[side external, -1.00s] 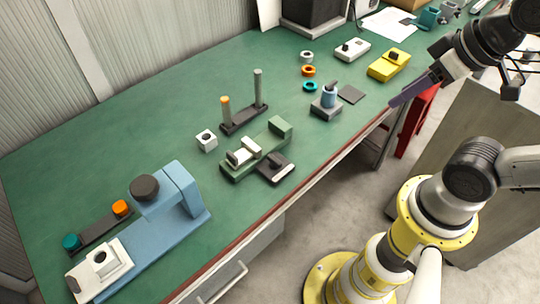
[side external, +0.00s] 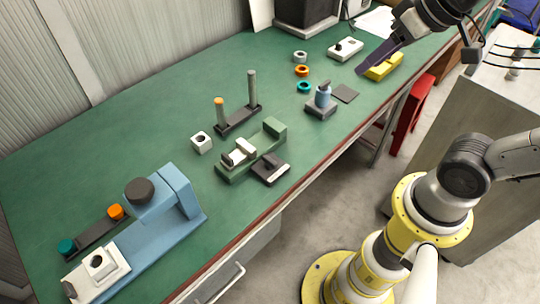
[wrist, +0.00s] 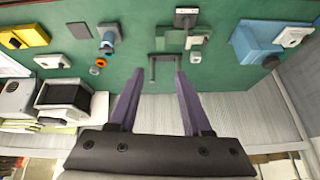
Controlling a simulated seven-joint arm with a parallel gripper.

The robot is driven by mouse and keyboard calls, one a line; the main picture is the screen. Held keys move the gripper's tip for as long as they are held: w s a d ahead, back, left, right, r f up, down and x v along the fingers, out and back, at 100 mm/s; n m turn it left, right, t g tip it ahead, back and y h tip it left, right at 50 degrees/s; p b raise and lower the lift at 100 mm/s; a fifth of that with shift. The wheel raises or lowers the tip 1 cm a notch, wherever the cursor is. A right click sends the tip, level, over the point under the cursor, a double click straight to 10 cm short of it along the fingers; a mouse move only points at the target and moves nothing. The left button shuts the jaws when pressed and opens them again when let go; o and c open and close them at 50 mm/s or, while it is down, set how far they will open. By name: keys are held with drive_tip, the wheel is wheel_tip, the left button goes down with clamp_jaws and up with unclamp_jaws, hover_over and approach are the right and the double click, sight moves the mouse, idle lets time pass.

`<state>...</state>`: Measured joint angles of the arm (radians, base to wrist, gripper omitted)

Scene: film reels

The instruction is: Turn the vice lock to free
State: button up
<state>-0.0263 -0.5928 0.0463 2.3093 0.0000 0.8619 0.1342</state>
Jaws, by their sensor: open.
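The green vice (side external: 237,170) stands on the green bench, with pale jaw pieces on top and a raised block at its right end. A dark plate with a pale bar, which looks like the vice lock (side external: 270,170), sits against its front side. The lock also shows in the wrist view (wrist: 187,17), at the top edge. I cannot read any lock or free marking. My gripper (side external: 362,71) is above the far right of the bench, well away from the vice. In the wrist view its two purple fingers (wrist: 159,72) are apart with nothing between them.
A two-post stand (side external: 238,122) and a white block (side external: 201,143) are behind the vice. A blue press (side external: 160,220) stands at the left. A small blue-topped fixture (side external: 322,102), several rings and a yellow block (side external: 383,67) lie to the right. Bench front near the vice is clear.

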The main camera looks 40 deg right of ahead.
drive_tip(key=w+a+f+g, duration=0.2)
drive_tip(key=w+a+f, duration=0.1)
drive_tip(key=w, duration=0.6)
drive_tip(key=n+g, duration=0.1)
drive_tip(key=g, duration=0.3)
hover_over(270, 159)
wheel_tip(270, 159, down, 16)
wheel_tip(270, 159, down, 13)
drive_tip(key=shift+f, duration=0.2)
clamp_jaws()
